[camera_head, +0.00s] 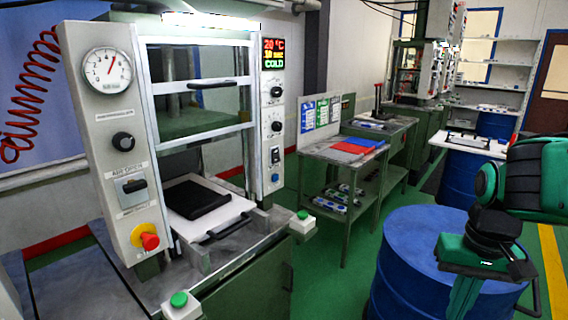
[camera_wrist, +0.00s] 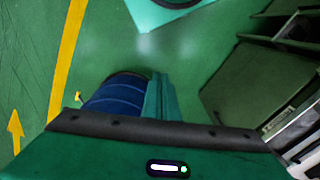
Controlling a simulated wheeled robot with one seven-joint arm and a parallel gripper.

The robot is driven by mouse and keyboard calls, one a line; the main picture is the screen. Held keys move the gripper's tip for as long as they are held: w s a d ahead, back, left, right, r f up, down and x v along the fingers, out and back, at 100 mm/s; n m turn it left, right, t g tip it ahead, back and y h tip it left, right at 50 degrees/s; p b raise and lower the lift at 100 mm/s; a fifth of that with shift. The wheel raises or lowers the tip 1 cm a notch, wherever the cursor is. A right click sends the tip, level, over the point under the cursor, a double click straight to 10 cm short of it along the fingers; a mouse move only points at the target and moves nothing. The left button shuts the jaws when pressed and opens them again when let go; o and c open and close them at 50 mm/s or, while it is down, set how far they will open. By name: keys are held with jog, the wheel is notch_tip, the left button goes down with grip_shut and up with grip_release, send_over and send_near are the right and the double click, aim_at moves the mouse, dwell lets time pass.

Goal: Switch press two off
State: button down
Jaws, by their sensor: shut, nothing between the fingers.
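The near press (camera_head: 117,90) stands at left in the head view; a further press (camera_head: 408,62) stands at the back. I see no number marking press two. The near press has a pressure dial (camera_head: 107,70), a lit display (camera_head: 273,53) reading COLD, a black rotary switch (camera_head: 134,186) on a grey plate, and a red knob (camera_head: 150,241) on a yellow base. Knobs (camera_head: 276,91) line its right column. My gripper (camera_head: 462,300) is at right, apart from both presses, pointing down by a blue drum. Its shut, empty fingers show in the wrist view (camera_wrist: 160,98).
The blue drum (camera_head: 408,255) stands between the near press and my arm; it shows in the wrist view (camera_wrist: 112,97). A bench (camera_head: 318,153) with red and blue sheets stands beyond. Green buttons (camera_head: 179,299) sit at the press front. Green floor (camera_head: 325,275) is clear between press and drum.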

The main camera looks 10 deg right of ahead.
jog(key=w+a+t+y, duration=0.2)
jog(key=w+a+t, duration=0.15)
jog(key=w, duration=1.45)
jog(key=w+a+t+y, duration=0.2)
jog(key=w+a+t, duration=0.15)
jog(key=w, duration=1.35)
jog(key=w+a+r+m+t+y, duration=0.1)
jog(key=w+r+m+t+y, duration=0.1)
jog(key=w, duration=0.6)
jog(key=w+a+r+m+t+y, duration=0.1)
jog(key=w+r+m+t+y, duration=0.1)
jog(key=w+r, duration=0.4)
jog(key=shift+w+a+r+t+y, duration=0.4)
jog(key=shift+w+t+y, duration=0.5)
jog(key=shift+w, duration=0.35)
